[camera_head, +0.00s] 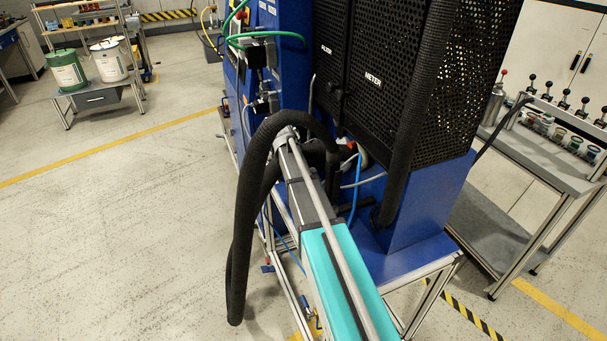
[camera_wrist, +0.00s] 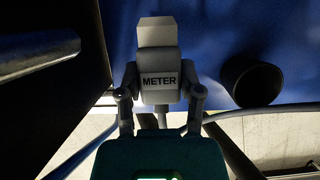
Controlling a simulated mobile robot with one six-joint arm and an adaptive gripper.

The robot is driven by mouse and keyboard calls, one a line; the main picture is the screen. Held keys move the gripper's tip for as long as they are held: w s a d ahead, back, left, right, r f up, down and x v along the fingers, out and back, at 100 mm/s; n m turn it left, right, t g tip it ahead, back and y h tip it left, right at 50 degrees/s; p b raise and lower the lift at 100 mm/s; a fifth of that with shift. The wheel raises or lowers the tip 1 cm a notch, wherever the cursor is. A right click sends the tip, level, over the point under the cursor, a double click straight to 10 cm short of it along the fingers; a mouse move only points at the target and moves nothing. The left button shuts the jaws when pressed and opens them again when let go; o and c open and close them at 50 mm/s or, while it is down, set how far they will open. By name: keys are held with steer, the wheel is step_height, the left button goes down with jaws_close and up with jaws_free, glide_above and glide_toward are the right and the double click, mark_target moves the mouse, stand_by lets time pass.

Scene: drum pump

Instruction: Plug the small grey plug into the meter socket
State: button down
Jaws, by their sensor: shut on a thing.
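In the wrist view, the small grey plug (camera_wrist: 158,58) has a lighter block-shaped front end and a dark-lettered METER label. My gripper (camera_wrist: 160,92) is shut on it, one finger on each side, and a grey cable hangs below the plug. The plug's front end points at a blue surface (camera_wrist: 208,32); I cannot tell whether it touches it. I cannot make out the meter socket in either view. In the head view, a black mesh panel labelled METER (camera_head: 372,79) is on the blue machine; my gripper and the plug are hidden there.
A dark round opening or tube end (camera_wrist: 252,80) is right of the plug. In the head view, a thick black hose (camera_head: 245,215) loops around my arm.

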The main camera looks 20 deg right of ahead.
steer(key=shift+f+b, duration=2.15)
steer(key=shift+f, duration=0.2)
steer(key=shift+c, duration=0.9)
jaws_free()
steer(key=shift+r, duration=0.15)
step_height(320, 180, up, 6)
steer(key=p, duration=0.6)
steer(key=shift+r+p, duration=0.2)
steer(key=shift+p, duration=0.15)
steer(key=shift+s+r, duration=0.15)
steer(key=shift+r, duration=0.1)
steer(key=s+r+p, duration=0.5)
steer(key=s+p, duration=0.1)
steer(key=s, duration=0.7)
steer(key=shift+s+a+r, duration=0.2)
steer(key=shift+s+a, duration=0.15)
